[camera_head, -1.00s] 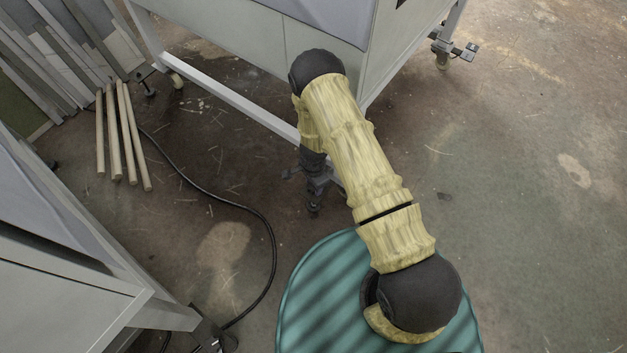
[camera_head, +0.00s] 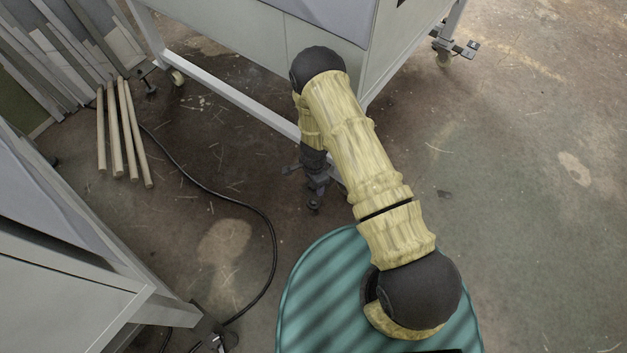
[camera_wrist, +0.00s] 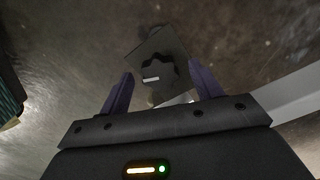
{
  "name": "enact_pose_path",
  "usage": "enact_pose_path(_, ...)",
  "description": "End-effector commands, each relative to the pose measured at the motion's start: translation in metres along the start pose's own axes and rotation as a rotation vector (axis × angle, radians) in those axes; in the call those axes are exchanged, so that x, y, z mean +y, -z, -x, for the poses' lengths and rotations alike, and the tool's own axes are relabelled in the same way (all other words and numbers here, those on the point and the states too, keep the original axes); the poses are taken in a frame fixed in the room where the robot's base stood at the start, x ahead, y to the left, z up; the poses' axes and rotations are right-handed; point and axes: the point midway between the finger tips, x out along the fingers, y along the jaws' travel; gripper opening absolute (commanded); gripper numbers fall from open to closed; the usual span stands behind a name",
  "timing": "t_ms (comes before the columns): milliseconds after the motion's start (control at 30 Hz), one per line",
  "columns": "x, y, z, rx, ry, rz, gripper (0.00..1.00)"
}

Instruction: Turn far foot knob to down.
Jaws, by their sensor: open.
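My gripper (camera_wrist: 160,70) is open, pointing down, with its two purple fingers apart. In the wrist view a dark lobed knob (camera_wrist: 158,73) with a white mark lies between and beyond the fingertips, in front of a tilted grey plate (camera_wrist: 150,45). I see no finger clearly touching the knob, and the remaining gap is hard to judge. In the head view my gripper (camera_head: 314,182) is low beside the near corner leg of the grey machine (camera_head: 325,60). My arm and gripper partly hide the foot there, so its knob cannot be made out in that view.
Another foot with a caster (camera_head: 443,55) stands at the upper right. A low rail (camera_head: 225,95) runs under the machine. A second grey unit (camera_head: 60,270), a black cable (camera_head: 262,225) and several wooden rods (camera_head: 115,135) are at left. The floor at right is clear.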

Motion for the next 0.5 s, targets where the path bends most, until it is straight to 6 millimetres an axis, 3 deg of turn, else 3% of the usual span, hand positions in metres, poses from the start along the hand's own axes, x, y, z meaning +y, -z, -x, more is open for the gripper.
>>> enact_pose_path(167,-0.001,0.0,0.022,0.001,0.002,0.002,0.64)
enact_pose_path(500,-0.001,-0.001,0.089,0.001,0.003,0.002,0.64)
